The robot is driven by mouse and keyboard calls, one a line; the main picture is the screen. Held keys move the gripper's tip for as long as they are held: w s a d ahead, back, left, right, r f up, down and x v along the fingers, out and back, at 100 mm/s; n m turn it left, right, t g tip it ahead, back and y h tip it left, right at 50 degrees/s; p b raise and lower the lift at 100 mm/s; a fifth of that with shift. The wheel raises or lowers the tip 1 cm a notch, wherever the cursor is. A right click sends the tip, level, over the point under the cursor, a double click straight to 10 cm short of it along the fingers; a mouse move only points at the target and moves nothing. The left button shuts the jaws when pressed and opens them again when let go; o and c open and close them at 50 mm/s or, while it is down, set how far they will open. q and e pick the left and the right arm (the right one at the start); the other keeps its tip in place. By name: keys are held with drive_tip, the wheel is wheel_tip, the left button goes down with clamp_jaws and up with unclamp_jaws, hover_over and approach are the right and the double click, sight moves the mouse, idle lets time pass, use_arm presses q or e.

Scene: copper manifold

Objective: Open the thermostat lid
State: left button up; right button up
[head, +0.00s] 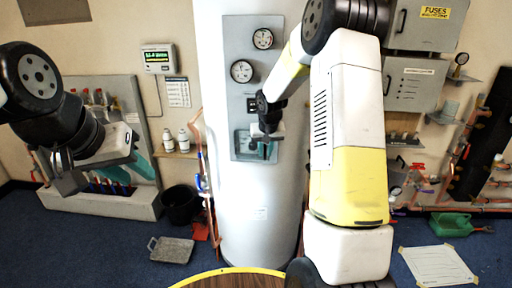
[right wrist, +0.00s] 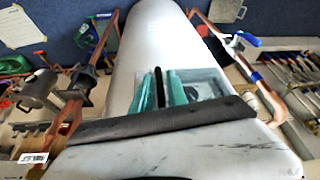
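The thermostat (head: 242,148) is a grey-framed box low on the grey panel of the tall white cylinder. Its frame also shows in the right wrist view (right wrist: 208,80). My right gripper (head: 266,150) is at the right part of the thermostat and hides some of it. In the right wrist view its two teal fingers (right wrist: 160,88) are close together, with a narrow dark strip between them. I cannot tell whether that strip is a gap or a part of the lid, or whether the fingers touch it. My left gripper (head: 128,171) hangs at the left, far from the cylinder, its teal fingers seemingly apart.
Two round gauges (head: 242,71) sit above the thermostat. Copper pipes (head: 208,190) run beside the cylinder (head: 257,235). A black bucket (head: 180,204) and grey tray (head: 172,249) are on the floor. A round wooden table (head: 235,281) edged in yellow is in front.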

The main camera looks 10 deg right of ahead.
drive_tip(key=shift+f, duration=0.1)
clamp_jaws()
idle(1.4)
